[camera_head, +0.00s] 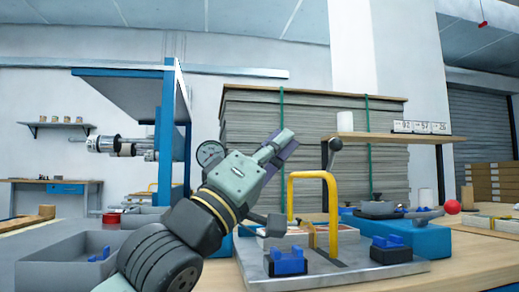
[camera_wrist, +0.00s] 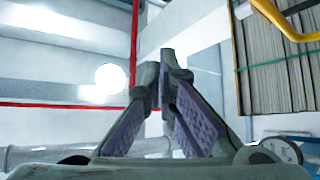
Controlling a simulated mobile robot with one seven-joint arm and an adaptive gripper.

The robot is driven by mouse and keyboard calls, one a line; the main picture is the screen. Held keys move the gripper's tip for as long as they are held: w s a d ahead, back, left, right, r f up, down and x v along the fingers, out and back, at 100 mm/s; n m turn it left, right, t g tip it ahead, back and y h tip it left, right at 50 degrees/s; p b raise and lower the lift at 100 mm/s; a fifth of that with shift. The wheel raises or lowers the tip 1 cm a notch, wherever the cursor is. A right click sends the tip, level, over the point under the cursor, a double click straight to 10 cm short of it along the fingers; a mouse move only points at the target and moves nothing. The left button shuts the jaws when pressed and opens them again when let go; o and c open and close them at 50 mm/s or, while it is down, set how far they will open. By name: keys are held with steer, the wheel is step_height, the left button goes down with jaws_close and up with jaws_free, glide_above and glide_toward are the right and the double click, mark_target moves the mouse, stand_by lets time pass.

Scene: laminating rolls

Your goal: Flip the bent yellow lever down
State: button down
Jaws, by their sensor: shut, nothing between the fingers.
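The bent yellow lever (camera_head: 333,215) stands up from a grey metal plate (camera_head: 385,270) in the head view. It has an upside-down U shape, with its bend at the top. My gripper (camera_head: 284,143) is up in the air to the left of the lever and higher than its top bend, pointing up and right. Its fingers are shut and empty. They look apart from the lever. In the wrist view my gripper (camera_wrist: 170,62) shows its closed fingertips in the middle. A yellow bar (camera_wrist: 285,18), probably the lever, crosses the upper right corner there.
Blue blocks (camera_head: 288,261) sit on the plate around the lever's foot. To the right are a blue fixture (camera_head: 420,238) and a red ball (camera_head: 452,207). A wooden shelf (camera_head: 395,138) and a stack of grey sheets (camera_head: 245,125) stand behind. A grey tray (camera_head: 60,262) is at left.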

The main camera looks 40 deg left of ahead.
steer(key=shift+a+p+v, duration=0.15)
steer(key=shift+v, duration=0.9)
steer(key=shift+a+p+v, duration=0.1)
steer(key=shift+p+v, duration=0.05)
steer(key=shift+v, duration=0.9)
steer(key=shift+w+f, duration=0.1)
steer(key=shift+w, duration=0.05)
